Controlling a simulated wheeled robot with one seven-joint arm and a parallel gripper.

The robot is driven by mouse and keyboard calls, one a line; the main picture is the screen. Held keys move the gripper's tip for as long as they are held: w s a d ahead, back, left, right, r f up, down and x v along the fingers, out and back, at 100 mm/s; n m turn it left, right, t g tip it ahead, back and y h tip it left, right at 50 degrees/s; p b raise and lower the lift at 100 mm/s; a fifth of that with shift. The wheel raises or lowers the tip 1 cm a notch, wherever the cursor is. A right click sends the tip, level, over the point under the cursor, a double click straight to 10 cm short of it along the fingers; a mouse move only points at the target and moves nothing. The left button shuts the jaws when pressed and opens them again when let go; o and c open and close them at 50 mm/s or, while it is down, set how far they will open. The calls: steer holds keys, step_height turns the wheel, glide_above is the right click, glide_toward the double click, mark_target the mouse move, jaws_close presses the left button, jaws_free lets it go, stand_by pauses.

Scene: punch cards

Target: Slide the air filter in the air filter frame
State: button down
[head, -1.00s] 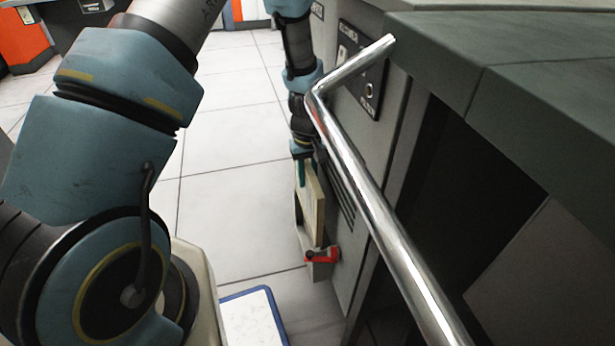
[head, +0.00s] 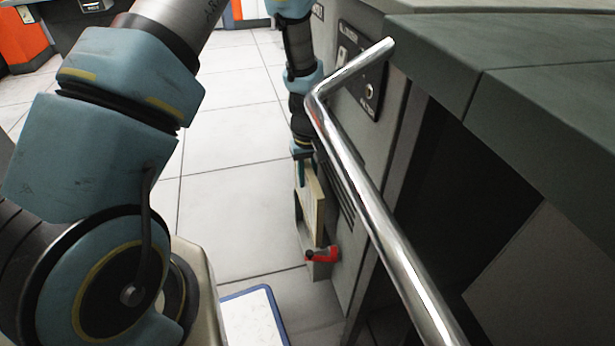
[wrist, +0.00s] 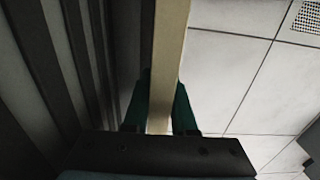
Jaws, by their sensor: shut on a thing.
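The air filter is a thin cream panel (head: 313,207), held upright on edge beside the grey cabinet in the head view. In the wrist view its pale edge (wrist: 167,50) runs up between my fingers. My gripper (head: 304,168), with teal fingers, is shut on its upper part; the fingers flank the panel in the wrist view (wrist: 160,112). A grey housing with a red latch (head: 322,255), seemingly the air filter frame, is low on the cabinet side at the panel's lower end. I cannot tell how far the panel is inside it.
A shiny metal rail (head: 380,215) crosses the foreground, right of the panel. The vented grey cabinet (head: 350,240) stands close to the panel's right. A white panel with a blue rim (head: 252,317) lies low at the front. The tiled floor (head: 228,140) to the left is clear.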

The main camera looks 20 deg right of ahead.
mark_target(307, 200)
steer(key=shift+f+b, duration=0.5)
steer(key=shift+f, duration=0.9)
steer(key=shift+f+b, duration=0.6)
steer(key=shift+f, duration=0.9)
steer(key=shift+f+b, duration=0.65)
steer(key=shift+f, duration=0.95)
steer(key=shift+f+b, duration=0.6)
steer(key=shift+f, duration=0.95)
